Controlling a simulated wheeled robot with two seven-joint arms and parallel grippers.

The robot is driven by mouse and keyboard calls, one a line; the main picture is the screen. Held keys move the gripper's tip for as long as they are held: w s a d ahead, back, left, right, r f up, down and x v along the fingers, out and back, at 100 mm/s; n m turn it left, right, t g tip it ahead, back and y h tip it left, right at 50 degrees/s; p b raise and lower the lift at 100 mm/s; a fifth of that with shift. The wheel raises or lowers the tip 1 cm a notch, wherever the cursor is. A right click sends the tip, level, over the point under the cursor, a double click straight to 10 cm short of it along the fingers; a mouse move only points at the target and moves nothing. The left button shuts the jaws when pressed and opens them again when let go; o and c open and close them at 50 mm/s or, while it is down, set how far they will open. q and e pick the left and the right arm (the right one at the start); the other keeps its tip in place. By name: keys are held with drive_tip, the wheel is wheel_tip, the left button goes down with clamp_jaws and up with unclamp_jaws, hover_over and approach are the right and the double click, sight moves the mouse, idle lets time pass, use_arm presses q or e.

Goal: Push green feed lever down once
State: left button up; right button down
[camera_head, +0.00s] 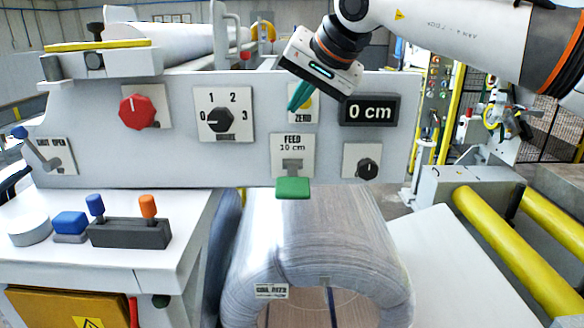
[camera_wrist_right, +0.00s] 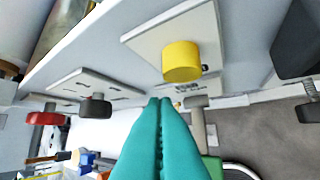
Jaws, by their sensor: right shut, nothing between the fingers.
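The green feed lever (camera_head: 293,187) sticks out below the "FEED 10 cm" plate (camera_head: 292,145) on the machine's front panel. Part of its green handle also shows at the lower right in the right wrist view (camera_wrist_right: 213,168), partly hidden by my fingers. My right gripper (camera_head: 298,98) has teal fingers, shut and empty, in front of the ZERO plate and above the lever, apart from it. In the right wrist view the shut fingertips (camera_wrist_right: 160,102) are just below the yellow ZERO button (camera_wrist_right: 181,62). The display (camera_head: 369,110) reads "0 cm". My left gripper is not in view.
A red knob (camera_head: 138,111), a black selector dial (camera_head: 221,119) and a small black knob (camera_head: 367,168) stand out from the panel. A wrapped coil (camera_head: 310,235) lies below the lever. Blue and orange levers (camera_head: 130,233) stand on the white side table.

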drive_tip(key=b, duration=0.7)
hover_over(288, 168)
drive_tip(key=s+d, duration=0.2)
wheel_tip(288, 168, down, 8)
drive_tip(key=shift+a+r, duration=0.1)
drive_tip(key=shift+r, duration=0.05)
drive_tip(key=shift+f, duration=0.45)
idle(0.7)
drive_tip(key=shift+f+b, duration=0.35)
drive_tip(key=shift+b, duration=0.2)
drive_tip(key=shift+s+f+b, duration=0.1)
drive_tip(key=shift+f+b, duration=0.4)
drive_tip(key=shift+f, duration=0.1)
idle(0.6)
idle(0.5)
drive_tip(key=shift+r+p, duration=0.95)
drive_tip(key=shift+r, duration=0.1)
